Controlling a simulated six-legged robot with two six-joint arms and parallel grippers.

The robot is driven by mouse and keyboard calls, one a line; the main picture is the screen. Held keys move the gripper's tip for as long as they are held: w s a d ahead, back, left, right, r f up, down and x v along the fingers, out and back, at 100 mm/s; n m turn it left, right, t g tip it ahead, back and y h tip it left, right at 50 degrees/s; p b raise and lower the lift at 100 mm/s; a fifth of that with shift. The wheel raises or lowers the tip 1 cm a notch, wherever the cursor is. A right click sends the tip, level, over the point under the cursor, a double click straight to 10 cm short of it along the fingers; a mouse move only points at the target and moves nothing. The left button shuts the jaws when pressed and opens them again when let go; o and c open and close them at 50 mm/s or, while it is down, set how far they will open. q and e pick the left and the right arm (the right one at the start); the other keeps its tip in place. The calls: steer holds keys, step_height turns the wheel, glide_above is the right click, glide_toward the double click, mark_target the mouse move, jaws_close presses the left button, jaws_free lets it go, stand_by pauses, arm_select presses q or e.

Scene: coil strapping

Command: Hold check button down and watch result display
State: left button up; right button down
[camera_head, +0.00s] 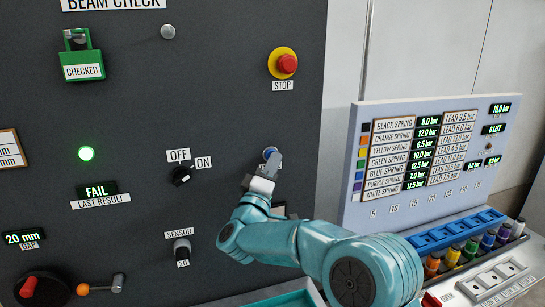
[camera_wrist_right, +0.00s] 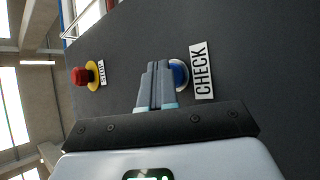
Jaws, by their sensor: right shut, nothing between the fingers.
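The check button (camera_wrist_right: 179,75) is blue with a pale ring, next to its CHECK label (camera_wrist_right: 202,71) in the right wrist view. In the head view the button (camera_head: 269,152) shows just past my right gripper's tips. My right gripper (camera_head: 268,165) is shut and empty, with its fingertips at the button; I cannot tell whether they press it. The gripper (camera_wrist_right: 158,68) partly covers the button in the wrist view. The result display (camera_head: 97,190) reads FAIL above the LAST RESULT label. My left gripper is not in view.
A red STOP button (camera_head: 287,63) on a yellow base sits above the check button. An OFF/ON switch (camera_head: 182,175), a sensor knob (camera_head: 182,248) and a lit green lamp (camera_head: 86,154) are on the panel. A spring chart board (camera_head: 430,160) stands at the right.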

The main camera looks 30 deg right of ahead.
stand_by(0.8)
steer(key=shift+s+a+b, duration=0.2)
steer(key=shift+s+b, duration=0.3)
steer(key=shift+s, duration=0.35)
steer(key=shift+f, duration=0.1)
steer(key=s+b, duration=0.1)
steer(key=s, duration=0.1)
steer(key=s+a+b, duration=0.1)
steer(key=s, duration=0.1)
steer(key=shift+s+a, duration=0.1)
steer(key=shift+s, duration=0.3)
